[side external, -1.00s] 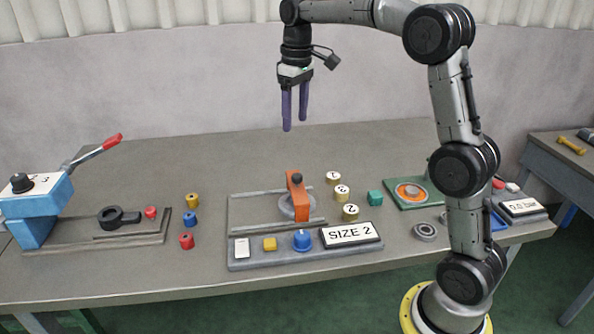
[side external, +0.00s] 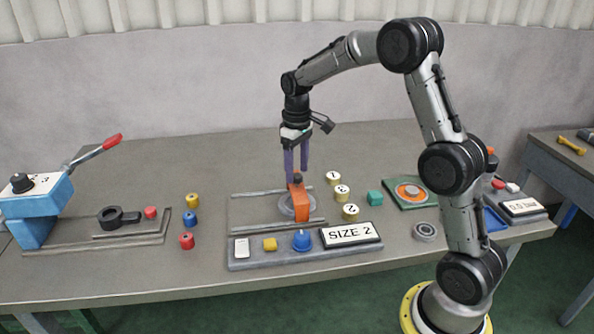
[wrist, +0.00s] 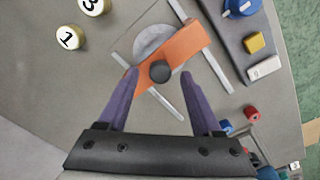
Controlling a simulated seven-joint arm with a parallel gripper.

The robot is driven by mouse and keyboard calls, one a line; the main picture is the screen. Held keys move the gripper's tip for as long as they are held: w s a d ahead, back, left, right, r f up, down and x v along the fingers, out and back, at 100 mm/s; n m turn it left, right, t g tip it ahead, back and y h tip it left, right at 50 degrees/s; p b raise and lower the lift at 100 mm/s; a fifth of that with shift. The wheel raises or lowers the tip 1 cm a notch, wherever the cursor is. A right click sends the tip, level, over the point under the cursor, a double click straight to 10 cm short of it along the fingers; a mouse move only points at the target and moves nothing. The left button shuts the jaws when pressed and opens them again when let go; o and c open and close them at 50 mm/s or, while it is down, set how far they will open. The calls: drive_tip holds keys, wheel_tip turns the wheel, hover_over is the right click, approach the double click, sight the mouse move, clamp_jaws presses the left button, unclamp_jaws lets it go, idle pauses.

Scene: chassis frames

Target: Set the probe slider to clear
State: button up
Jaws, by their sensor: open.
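The orange slider (side external: 300,205) stands over a grey disc between two rails on the middle fixture, with a dark round knob (side external: 297,178) on top. In the wrist view the orange slider (wrist: 183,52) lies diagonally, and its dark knob (wrist: 160,71) sits between my fingertips. My gripper (side external: 297,178) is open, its purple fingers pointing down to either side of the knob. In the wrist view my gripper (wrist: 160,72) shows a gap between each finger and the knob. Whether the fingertips are level with the knob I cannot tell.
In front are a blue knob (side external: 302,241), a yellow button (side external: 270,244), a white switch (side external: 242,248) and a SIZE 2 sign (side external: 350,234). The table behind the fixture is clear.

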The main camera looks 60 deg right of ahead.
drive_tip(key=shift+f, duration=0.5)
clamp_jaws()
drive_tip(key=shift+r, duration=0.1)
idle(1.1)
